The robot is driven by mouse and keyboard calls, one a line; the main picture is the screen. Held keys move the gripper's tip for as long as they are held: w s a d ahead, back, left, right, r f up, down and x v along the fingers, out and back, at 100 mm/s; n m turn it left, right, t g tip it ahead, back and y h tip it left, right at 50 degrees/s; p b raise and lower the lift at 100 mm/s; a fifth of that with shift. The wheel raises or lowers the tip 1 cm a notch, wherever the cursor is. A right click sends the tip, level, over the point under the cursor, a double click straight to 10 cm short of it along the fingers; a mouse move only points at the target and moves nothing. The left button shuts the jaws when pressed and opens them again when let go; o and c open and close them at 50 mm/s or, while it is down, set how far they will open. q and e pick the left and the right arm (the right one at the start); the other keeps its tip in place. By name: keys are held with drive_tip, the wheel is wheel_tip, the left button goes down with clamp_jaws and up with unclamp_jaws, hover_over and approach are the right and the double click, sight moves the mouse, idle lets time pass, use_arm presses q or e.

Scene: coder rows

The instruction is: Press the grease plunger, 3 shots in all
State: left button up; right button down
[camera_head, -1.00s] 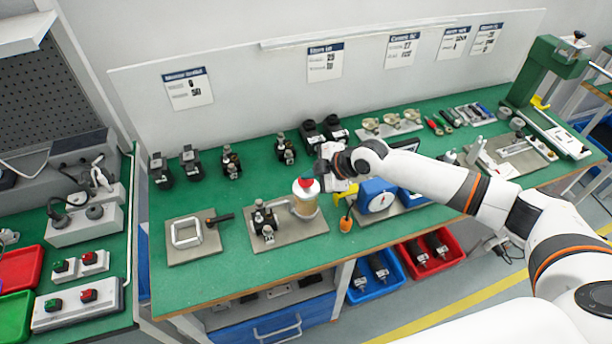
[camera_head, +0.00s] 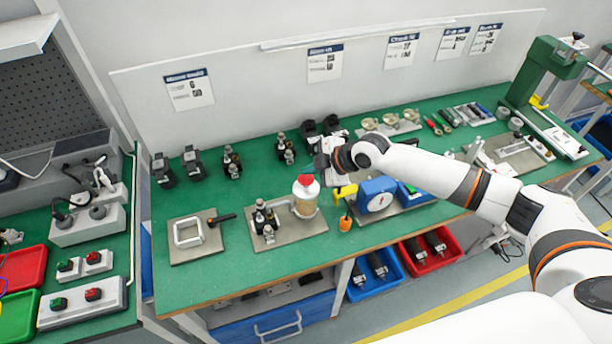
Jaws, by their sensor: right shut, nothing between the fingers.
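The grease plunger is a red cap (camera_head: 306,180) on top of a tan, see-through grease pot (camera_head: 305,201), which stands upright on a grey plate (camera_head: 291,237). My right gripper (camera_head: 320,164) is shut and empty, just above and to the right of the red cap. In this view a small gap seems to lie between them, but I cannot tell its depth. The white collar under the cap shows. My left gripper is not in view.
A dark metal fitting (camera_head: 264,220) stands left of the pot on the same plate. A blue dial scale (camera_head: 377,194) and a yellow part (camera_head: 345,191) are close on the right. A square frame (camera_head: 188,233) lies at left. Green table (camera_head: 240,268) in front is clear.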

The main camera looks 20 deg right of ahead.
sight(310, 180)
drive_tip(key=shift+r+p, duration=1.9)
drive_tip(key=shift+r, duration=0.7)
drive_tip(key=shift+f, duration=0.1)
idle(0.4)
drive_tip(key=s+a+f+m, duration=0.1)
drive_tip(key=s+f+m, duration=0.1)
drive_tip(key=s+f, duration=0.2)
drive_tip(key=s+a+f+m+h+b, duration=0.1)
drive_tip(key=s+a+f+m, duration=0.1)
drive_tip(key=f, duration=0.5)
drive_tip(key=s+a+f+m+b, duration=0.1)
drive_tip(key=s+a+f+m, duration=0.1)
drive_tip(key=s+f, duration=0.4)
drive_tip(key=shift+s+a+f+m+g+h, duration=0.2)
drive_tip(key=shift+s+f+m+g+h, duration=0.2)
drive_tip(key=shift+m, duration=0.4)
drive_tip(key=s+d+f+m+g+h+b, duration=0.2)
drive_tip(key=s+d+f+m, duration=0.2)
drive_tip(key=s+f, duration=0.85)
drive_tip(key=s+d+f+m+g+h+b, duration=0.1)
drive_tip(key=s+d+f+m+h+b, duration=0.3)
drive_tip(key=s+f, duration=0.8)
drive_tip(key=s+d+f+g+y, duration=0.1)
drive_tip(key=s+d+f, duration=0.2)
drive_tip(key=s+f, duration=1)
drive_tip(key=shift+g+b, duration=0.4)
drive_tip(key=shift+b, duration=0.05)
